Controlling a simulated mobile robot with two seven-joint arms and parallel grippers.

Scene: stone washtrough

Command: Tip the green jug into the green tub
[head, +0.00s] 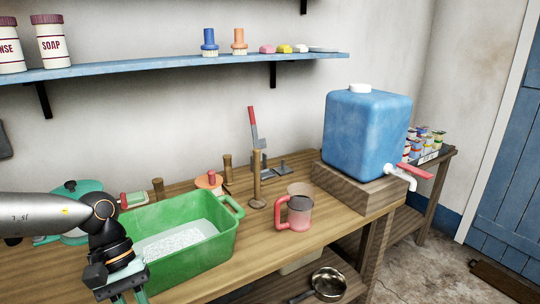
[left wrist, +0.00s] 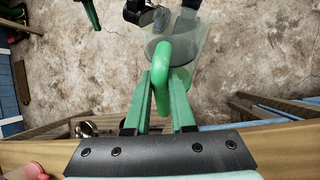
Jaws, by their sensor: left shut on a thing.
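The green tub (head: 190,262) stands on the wooden bench in the head view, with pale, foamy-looking water in it. My left gripper (head: 128,296) is at the bottom edge of that view, in front of the tub's left end; its fingertips are cut off. In the left wrist view my left gripper (left wrist: 160,82) is shut on the green handle of the green jug (left wrist: 163,62). The jug has a see-through body and hangs over the floor; its contents are unclear. A green strip at the top of that view may be a finger of my right gripper (left wrist: 91,14).
A pink mug (head: 296,214) and a wooden post (head: 257,185) stand right of the tub. A blue water tank (head: 366,135) with a tap sits on a wooden block. A blue shelf (head: 150,67) runs above. A metal pan (head: 328,284) is below the bench.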

